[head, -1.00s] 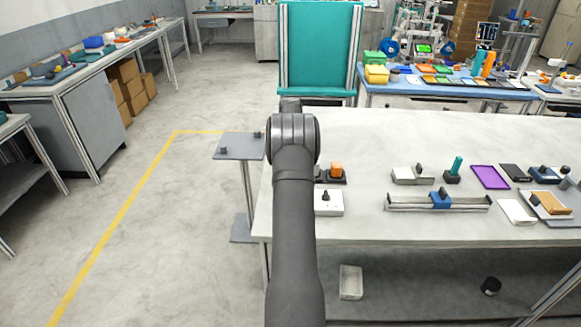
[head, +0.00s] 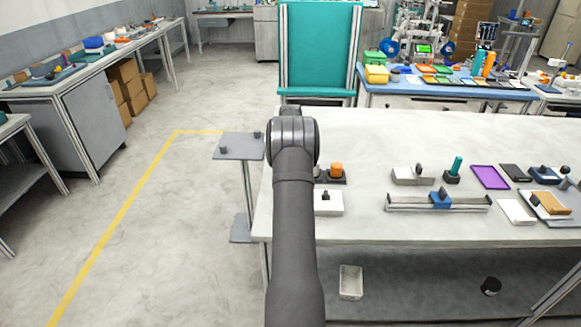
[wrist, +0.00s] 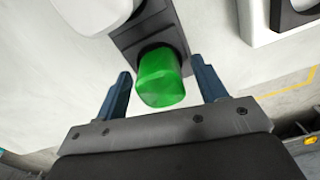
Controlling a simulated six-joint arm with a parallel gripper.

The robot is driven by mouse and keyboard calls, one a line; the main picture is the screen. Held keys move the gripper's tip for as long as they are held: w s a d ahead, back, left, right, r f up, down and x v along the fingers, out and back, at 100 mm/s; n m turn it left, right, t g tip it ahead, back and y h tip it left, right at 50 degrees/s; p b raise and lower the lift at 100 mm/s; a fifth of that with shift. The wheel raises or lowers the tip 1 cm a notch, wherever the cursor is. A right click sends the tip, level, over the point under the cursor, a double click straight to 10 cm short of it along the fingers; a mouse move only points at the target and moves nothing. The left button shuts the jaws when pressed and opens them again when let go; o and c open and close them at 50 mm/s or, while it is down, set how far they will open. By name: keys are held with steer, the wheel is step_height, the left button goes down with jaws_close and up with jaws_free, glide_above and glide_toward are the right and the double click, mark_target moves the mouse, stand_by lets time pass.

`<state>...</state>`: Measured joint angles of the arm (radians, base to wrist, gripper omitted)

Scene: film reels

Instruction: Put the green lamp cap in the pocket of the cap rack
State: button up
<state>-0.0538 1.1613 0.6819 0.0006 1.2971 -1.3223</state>
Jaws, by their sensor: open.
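The green lamp cap (wrist: 160,80) shows in the middle of the wrist view, standing at a dark block (wrist: 148,32). My gripper (wrist: 161,72) is open, with one blue finger on each side of the cap. Gaps show between the cap and both fingers, so it is not gripped. In the head view my own arm hides the gripper and the green cap. I cannot tell for sure which fixture is the cap rack; a dark base (head: 344,180) with an orange cap (head: 336,169) shows just right of my arm.
A white box with a dark knob (head: 330,205) stands near the table's front edge. A rail with a blue slider (head: 441,201), a green peg in a black base (head: 456,166) and a purple tray (head: 490,177) lie further right. The table's back strip is clear.

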step_height(320, 180, up, 12)
stand_by(0.4)
steer(key=shift+f, duration=4)
steer(key=shift+f, duration=0.15)
